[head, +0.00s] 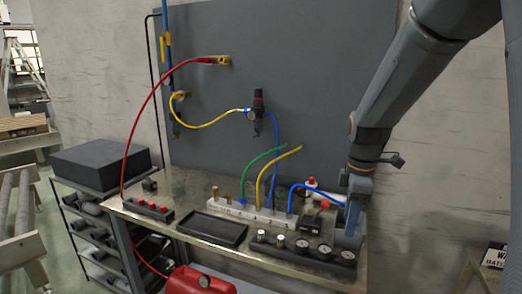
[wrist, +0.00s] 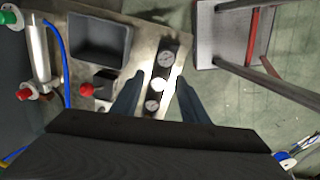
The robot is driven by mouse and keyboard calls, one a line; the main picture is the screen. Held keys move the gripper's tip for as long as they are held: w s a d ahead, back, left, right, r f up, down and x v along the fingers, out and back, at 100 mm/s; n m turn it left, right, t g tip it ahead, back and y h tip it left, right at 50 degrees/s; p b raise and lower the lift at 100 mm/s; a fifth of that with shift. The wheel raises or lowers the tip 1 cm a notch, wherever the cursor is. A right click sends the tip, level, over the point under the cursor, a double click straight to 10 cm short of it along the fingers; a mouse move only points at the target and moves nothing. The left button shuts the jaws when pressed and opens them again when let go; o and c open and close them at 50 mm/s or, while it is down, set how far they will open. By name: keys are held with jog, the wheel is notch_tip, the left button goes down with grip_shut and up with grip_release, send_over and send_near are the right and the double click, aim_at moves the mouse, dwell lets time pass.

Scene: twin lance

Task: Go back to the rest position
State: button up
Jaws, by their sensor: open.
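My gripper (head: 348,236) is at the right end of the workbench (head: 180,187) in the head view, with my arm reaching down from the upper right. In the wrist view my gripper (wrist: 160,77) shows two grey-blue fingers spread apart, with nothing held between them. Below and between the fingers is a black gauge block (wrist: 169,47) with round white dials and a bright white knob. The same gauge block (head: 283,249) lies along the bench's front edge in the head view. I cannot tell how far the fingertips are above it.
A white manifold (head: 232,208) with green, yellow and blue hoses stands behind a black tray (head: 212,229). A red hose (head: 140,110) loops to the grey wall panel (head: 320,60). A red tank (head: 199,281) is in front.

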jog(key=s+a+f+m, duration=0.2)
jog(key=s+f+m, duration=0.1)
jog(key=s+m, duration=0.4)
jog(key=s+a+f+m+b, duration=0.1)
jog(key=s+a+f+m, duration=0.1)
jog(key=s+m, duration=0.6)
jog(key=shift+a+f+t, duration=0.2)
jog(key=shift+f+t, duration=0.2)
jog(key=shift+f, duration=0.2)
